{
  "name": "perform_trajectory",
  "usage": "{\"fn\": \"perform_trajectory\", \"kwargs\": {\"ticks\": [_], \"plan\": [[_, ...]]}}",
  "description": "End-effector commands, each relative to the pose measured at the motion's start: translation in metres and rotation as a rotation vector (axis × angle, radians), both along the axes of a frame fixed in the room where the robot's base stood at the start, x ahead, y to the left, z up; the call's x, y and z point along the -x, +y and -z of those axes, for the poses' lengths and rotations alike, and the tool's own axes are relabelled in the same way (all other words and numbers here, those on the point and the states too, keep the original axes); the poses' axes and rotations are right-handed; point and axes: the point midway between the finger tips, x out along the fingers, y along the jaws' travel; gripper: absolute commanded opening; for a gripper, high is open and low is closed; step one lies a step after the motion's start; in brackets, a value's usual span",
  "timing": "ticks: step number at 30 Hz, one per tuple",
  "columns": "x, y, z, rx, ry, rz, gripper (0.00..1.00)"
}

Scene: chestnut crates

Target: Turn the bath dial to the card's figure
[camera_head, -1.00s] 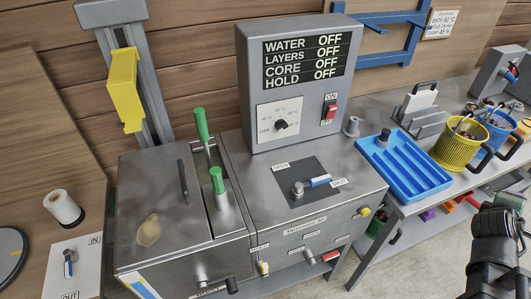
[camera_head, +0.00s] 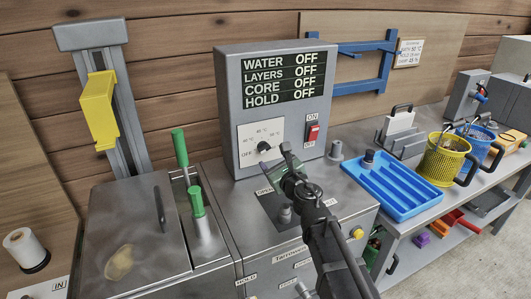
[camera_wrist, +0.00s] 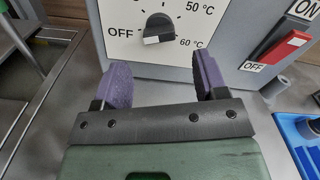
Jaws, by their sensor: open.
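The bath dial (camera_head: 264,147) is a dark knob on a white plate on the grey control box. The wrist view shows the dial (camera_wrist: 158,25) with a pale bar at its lower side; I cannot tell for certain which mark it points to. OFF is at its left, 50 °C and 60 °C at its right. My gripper (camera_wrist: 163,78) is open and empty, its purple fingers just below and in front of the dial, apart from it. In the head view my gripper (camera_head: 280,162) is partly hidden by my arm. The card (camera_head: 408,53) hangs at the back right, its figures small.
The display (camera_head: 292,78) reads OFF for water, layers, core and hold. A red ON/OFF switch (camera_head: 313,131) sits right of the dial. Green-handled parts (camera_head: 197,205) stand to the left. A blue tray (camera_head: 400,190) and yellow basket (camera_head: 440,160) stand to the right.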

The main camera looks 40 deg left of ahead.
Motion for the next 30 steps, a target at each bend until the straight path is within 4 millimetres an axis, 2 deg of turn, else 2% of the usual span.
{"fn": "perform_trajectory", "kwargs": {"ticks": [1,6,9,16,25,30], "plan": [[-0.008,0.015,0.0,0.001,0.0,-0.002,0.66],[-0.025,0.045,0.0,0.0,0.001,0.0,0.66],[-0.028,0.052,0.0,0.0,0.002,0.001,0.66],[-0.028,0.052,0.0,0.0,0.002,0.001,0.64],[-0.027,0.052,0.0,0.0,0.002,0.001,0.18],[-0.027,0.052,0.0,-0.003,0.006,0.001,0.17]]}}
